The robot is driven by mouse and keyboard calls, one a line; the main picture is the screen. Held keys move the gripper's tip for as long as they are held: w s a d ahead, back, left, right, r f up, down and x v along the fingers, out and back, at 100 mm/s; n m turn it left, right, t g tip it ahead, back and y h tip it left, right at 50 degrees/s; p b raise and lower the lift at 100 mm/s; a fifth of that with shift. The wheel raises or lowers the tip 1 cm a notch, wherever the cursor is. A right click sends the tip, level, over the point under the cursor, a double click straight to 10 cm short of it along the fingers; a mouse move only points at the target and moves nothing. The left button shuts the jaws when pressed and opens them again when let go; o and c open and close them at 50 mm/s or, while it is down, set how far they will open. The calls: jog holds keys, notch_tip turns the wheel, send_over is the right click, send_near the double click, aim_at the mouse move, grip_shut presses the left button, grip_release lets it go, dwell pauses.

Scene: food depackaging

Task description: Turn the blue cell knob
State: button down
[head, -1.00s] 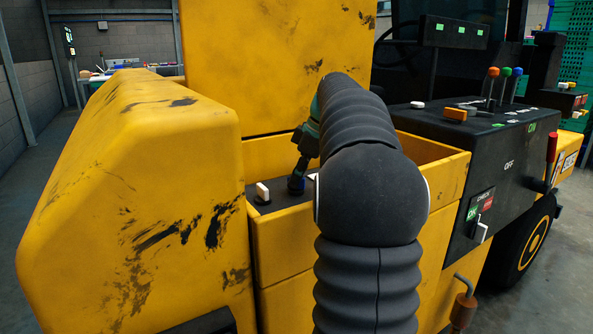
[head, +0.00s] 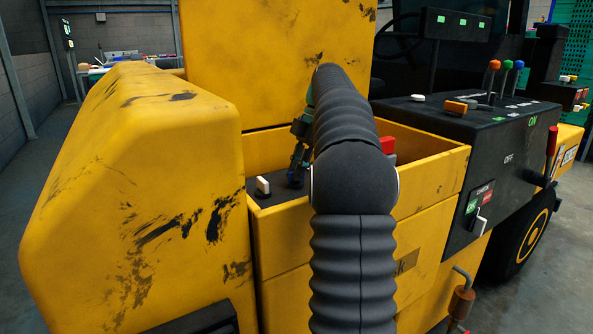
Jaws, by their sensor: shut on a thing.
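My gripper (head: 297,172) points down at the black panel in the yellow machine's open bay, left of my dark ribbed arm. Its fingers are small and dark in this view, and they are shut on the blue cell knob (head: 296,180). Only a dark bluish bit of the knob shows at the fingertips. The knob's turn angle cannot be made out. A white knob (head: 262,186) stands upright on the same panel, just left of the gripper and apart from it.
A yellow scuffed hood (head: 130,200) stands close on the left, and a tall yellow panel (head: 250,60) rises behind the bay. A red block (head: 387,145) shows just right of my arm. A black console (head: 480,130) with levers and an ON/OFF marking is at right.

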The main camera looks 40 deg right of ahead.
jog(key=shift+n, duration=0.3)
jog(key=c, duration=1.2)
grip_release()
